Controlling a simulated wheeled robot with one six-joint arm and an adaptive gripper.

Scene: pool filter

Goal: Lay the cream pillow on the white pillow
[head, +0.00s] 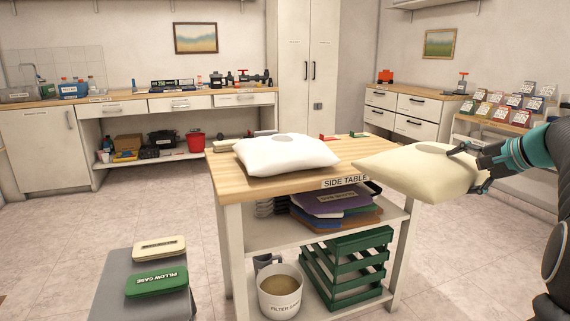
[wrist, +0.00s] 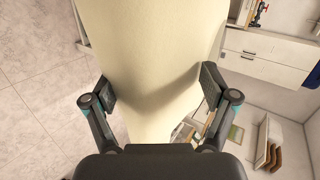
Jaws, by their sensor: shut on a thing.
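The cream pillow (head: 415,170) is held in the air at the right end of the side table. My gripper (head: 469,165) is shut on its right end. In the wrist view the cream pillow (wrist: 150,50) fills the middle, between the two fingers of my gripper (wrist: 158,92). The white pillow (head: 287,153) lies flat on the side table (head: 240,182), to the left of the cream pillow. The two pillows are apart. Each has a grey round patch on top.
Small red and green items (head: 328,137) lie at the table's back edge. A grey stand at lower left holds a green pillow case box (head: 156,283).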

